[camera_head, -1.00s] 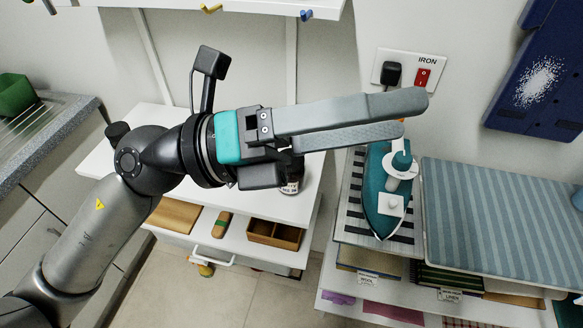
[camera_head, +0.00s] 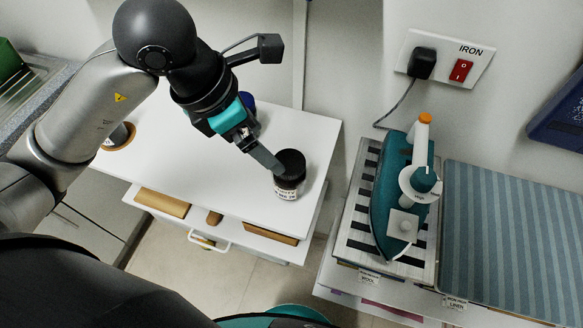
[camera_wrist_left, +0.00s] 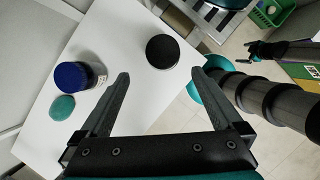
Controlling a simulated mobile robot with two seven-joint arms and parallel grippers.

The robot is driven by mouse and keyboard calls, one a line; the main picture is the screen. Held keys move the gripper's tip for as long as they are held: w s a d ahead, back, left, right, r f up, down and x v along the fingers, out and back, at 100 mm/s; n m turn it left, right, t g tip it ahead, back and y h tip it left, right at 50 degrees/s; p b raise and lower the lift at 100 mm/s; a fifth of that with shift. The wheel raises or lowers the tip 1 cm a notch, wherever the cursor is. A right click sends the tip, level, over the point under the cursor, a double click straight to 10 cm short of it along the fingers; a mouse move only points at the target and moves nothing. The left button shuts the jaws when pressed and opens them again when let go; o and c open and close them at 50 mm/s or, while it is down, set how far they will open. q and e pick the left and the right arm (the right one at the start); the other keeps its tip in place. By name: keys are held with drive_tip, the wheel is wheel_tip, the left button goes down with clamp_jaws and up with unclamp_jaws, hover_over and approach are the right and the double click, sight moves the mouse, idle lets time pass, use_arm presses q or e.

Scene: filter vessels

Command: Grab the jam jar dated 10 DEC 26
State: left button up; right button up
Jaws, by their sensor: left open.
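A dark jar with a black lid (camera_head: 290,163) stands upright near the right edge of the white tabletop (camera_head: 228,188). Its white label faces the head camera, but its date is too small to read surely. My left gripper (camera_head: 268,158) points down toward this jar from the left, its finger overlapping the jar's edge in the head view. In the left wrist view, the gripper (camera_wrist_left: 160,74) is open and empty. The black lid (camera_wrist_left: 162,51) lies just beyond the fingertips, roughly between them. I cannot tell whether a finger touches the jar.
A blue-lidded jar (camera_wrist_left: 70,76) and a teal disc (camera_wrist_left: 62,107) lie left of the gripper in the wrist view. A teal iron (camera_head: 400,195) stands on the lower surface at the right, beside a striped board (camera_head: 510,240). An open drawer is below the tabletop.

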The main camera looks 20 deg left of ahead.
sight(290, 172)
use_arm(q)
drive_tip(key=x, duration=0.7)
drive_tip(key=shift+d+f+b, duration=0.15)
drive_tip(key=shift+f+b, duration=0.15)
drive_tip(key=shift+b, duration=0.1)
drive_tip(key=x, duration=0.5)
drive_tip(key=shift+s+f, duration=0.1)
drive_tip(key=shift+s, duration=0.15)
clamp_jaws()
